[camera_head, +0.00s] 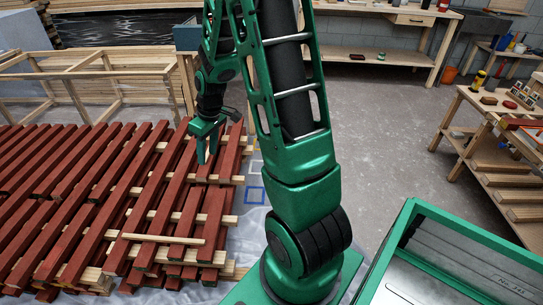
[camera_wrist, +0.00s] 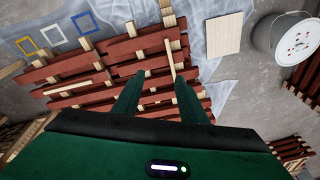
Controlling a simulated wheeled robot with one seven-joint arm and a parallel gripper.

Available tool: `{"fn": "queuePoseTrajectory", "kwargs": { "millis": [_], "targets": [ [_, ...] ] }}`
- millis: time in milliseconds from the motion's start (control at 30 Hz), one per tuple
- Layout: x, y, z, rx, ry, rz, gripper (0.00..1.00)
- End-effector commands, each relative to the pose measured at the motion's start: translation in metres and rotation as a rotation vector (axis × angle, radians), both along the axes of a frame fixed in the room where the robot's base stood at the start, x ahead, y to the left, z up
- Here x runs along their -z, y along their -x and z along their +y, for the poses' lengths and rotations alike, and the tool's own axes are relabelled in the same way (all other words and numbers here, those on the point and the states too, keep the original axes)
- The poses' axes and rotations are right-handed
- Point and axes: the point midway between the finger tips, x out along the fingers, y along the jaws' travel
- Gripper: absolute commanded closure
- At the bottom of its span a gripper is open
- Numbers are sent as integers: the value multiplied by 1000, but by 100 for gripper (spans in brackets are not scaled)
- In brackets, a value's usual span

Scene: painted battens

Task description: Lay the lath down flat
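A thin pale lath (camera_head: 162,239) rests across the top of the red battens (camera_head: 105,200), near the front of the stack. In the wrist view a thin pale strip (camera_wrist: 170,60), which looks like this lath, crosses the red battens just beyond my right-hand fingertip. I cannot tell whether it lies on its broad face or on its edge. My gripper (camera_head: 204,155) is over the far right part of the stack, pointing down. In the wrist view its two fingers (camera_wrist: 160,78) are spread wide with nothing held between them. The lath appears apart from the fingers.
Pale bearers (camera_head: 232,220) stick out right of the stack. A wooden frame (camera_head: 95,75) stands behind it. Wooden shelving (camera_head: 485,140) is at right. The wrist view shows a bucket (camera_wrist: 293,42), a flat board (camera_wrist: 225,33) and another pale strip (camera_wrist: 68,88). Grey floor (camera_head: 385,110) is clear.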

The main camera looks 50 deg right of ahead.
Motion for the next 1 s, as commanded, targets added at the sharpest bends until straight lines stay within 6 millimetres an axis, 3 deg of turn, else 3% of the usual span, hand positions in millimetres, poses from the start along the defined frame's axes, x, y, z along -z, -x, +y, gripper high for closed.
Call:
{"fn": "queuePoseTrajectory", "kwargs": {
  "millis": [33, 200, 500, 733, 900, 1000],
  "targets": [
    [-18, 15, -2, 40, 13, 10, 62],
    [-63, 71, -6, 193, 42, 62, 62],
    [-120, 180, -2, 490, 54, 137, 62],
    [-139, 254, 10, 692, 34, 184, 62],
    [-142, 280, 8, 768, 21, 206, 62],
    [-142, 285, 9, 782, 19, 210, 62]
  ]
}}
